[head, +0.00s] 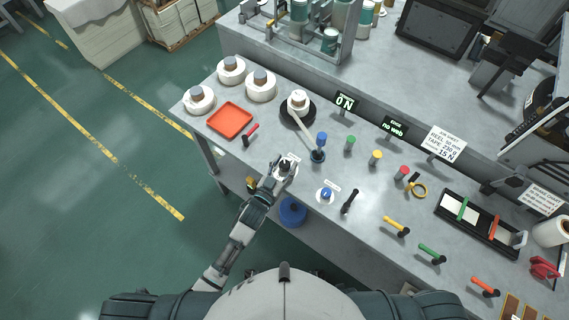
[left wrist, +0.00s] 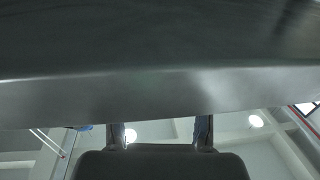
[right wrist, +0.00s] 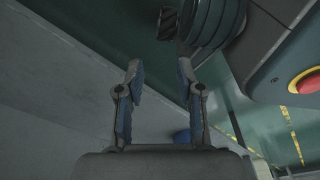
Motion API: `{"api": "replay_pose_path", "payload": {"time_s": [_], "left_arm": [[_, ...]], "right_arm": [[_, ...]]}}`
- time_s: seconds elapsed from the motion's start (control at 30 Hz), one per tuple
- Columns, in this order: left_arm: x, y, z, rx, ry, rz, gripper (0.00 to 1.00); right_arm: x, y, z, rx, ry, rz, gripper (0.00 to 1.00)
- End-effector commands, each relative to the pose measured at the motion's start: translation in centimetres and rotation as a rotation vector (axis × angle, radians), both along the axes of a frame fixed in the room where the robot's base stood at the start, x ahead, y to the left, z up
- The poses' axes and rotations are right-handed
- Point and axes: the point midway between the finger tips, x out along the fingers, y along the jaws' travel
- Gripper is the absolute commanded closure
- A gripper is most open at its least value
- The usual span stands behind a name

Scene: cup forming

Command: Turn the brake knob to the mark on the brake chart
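A dark knob (head: 285,168) stands on a round white dial near the table's front edge. A blue knob (head: 326,195) on a white dial is to its right. Their labels are too small to read, so I cannot tell which is the brake knob. The brake chart (head: 543,198) is a white sign at the far right; its mark is unreadable. My left gripper (head: 275,176) is at the dark knob; contact is unclear. Its fingers (left wrist: 161,132) stand apart in the left wrist view, with no object visible between them. My right gripper (right wrist: 158,67) is open and empty, outside the head view.
A display (head: 345,102) reads 0 N; another (head: 394,127) reads "no web". A job sheet (head: 444,142) reads 15 N.

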Motion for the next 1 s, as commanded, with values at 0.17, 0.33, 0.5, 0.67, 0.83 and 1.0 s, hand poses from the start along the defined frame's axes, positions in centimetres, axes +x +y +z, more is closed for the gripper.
{"api": "replay_pose_path", "payload": {"time_s": [0.17, 0.33, 0.5, 0.67, 0.83, 1.0], "left_arm": [[0.0, 0.0, 0.0, 0.000, 0.000, 0.000, 0.97], [0.0, 0.0, 0.1, -0.001, 0.000, 0.011, 0.97], [0.0, 0.0, 0.1, -0.002, 0.002, 0.057, 0.97], [0.1, 0.0, 0.0, 0.001, 0.000, 0.059, 0.97], [0.0, 0.0, 0.0, 0.000, -0.001, 0.059, 0.45], [0.0, 0.0, 0.0, 0.000, 0.000, 0.059, 0.36]], "right_arm": [[-0.1, 0.2, 0.0, 0.003, 0.002, -0.001, 0.63], [-0.1, 0.4, 0.1, 0.006, -0.003, -0.002, 0.63], [-1.7, 0.5, -0.6, 0.009, 0.011, -0.004, 0.63], [-1.6, 0.4, -0.7, 0.008, 0.009, -0.002, 0.63], [-1.6, 0.3, -0.7, 0.007, 0.008, -0.001, 0.63], [-1.5, 0.3, -0.7, 0.006, 0.007, 0.000, 0.63]]}}
